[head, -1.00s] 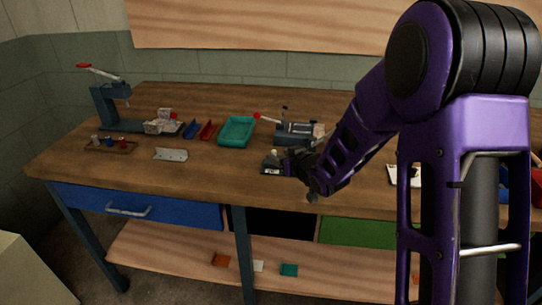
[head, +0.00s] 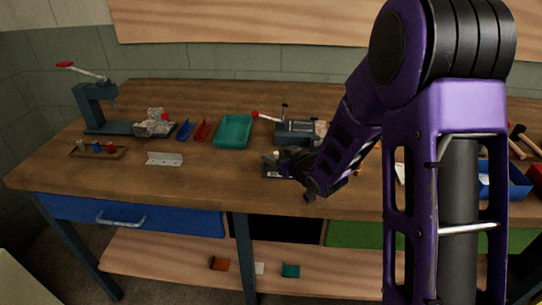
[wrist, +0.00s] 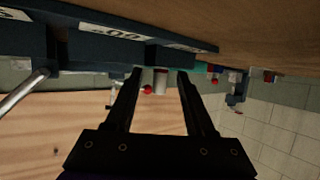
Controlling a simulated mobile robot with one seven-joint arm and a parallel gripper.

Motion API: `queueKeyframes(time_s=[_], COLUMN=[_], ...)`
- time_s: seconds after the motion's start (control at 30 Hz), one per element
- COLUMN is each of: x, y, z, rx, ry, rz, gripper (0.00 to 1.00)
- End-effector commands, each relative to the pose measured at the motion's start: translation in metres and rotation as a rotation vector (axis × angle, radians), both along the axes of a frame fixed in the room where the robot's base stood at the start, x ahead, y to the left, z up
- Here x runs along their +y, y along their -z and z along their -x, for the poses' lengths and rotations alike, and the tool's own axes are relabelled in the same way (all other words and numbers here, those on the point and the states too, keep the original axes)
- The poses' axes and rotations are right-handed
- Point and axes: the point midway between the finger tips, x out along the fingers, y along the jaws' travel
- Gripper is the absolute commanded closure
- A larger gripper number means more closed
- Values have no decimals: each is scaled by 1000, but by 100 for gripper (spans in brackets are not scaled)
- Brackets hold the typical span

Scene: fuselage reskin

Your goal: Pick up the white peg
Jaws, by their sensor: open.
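A white peg (wrist: 161,82) stands upright on a dark block with white angle labels (wrist: 120,36). The wrist view is upside down, so the peg points downward there. My gripper (wrist: 160,73) is open, with one finger on each side of the peg and visible gaps between. In the head view my gripper (head: 272,160) is low over the same dark block (head: 271,173), pointing left. The peg's pale top (head: 276,154) shows small there, and the fingers partly hide it. Whether the peg lies fully between the fingertips is unclear.
A vise with a red-knobbed lever (head: 296,133) stands behind the block. A teal tray (head: 219,144) is to its left. A wooden rack (head: 74,152) with small pegs, a bracket (head: 165,159) and a press (head: 90,108) are farther left.

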Motion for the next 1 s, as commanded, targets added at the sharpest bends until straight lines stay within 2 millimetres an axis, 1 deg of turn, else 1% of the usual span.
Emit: queueKeyframes(time_s=[0.27,0.3,0.6,1.0], x=[-1,-1,-1,-1], y=[1,1,1,0], z=[1,1,1,0], rx=[0,0,0,-1], ry=[0,0,0,0], rz=[0,0,0,-1], gripper=[45,47,100,100])
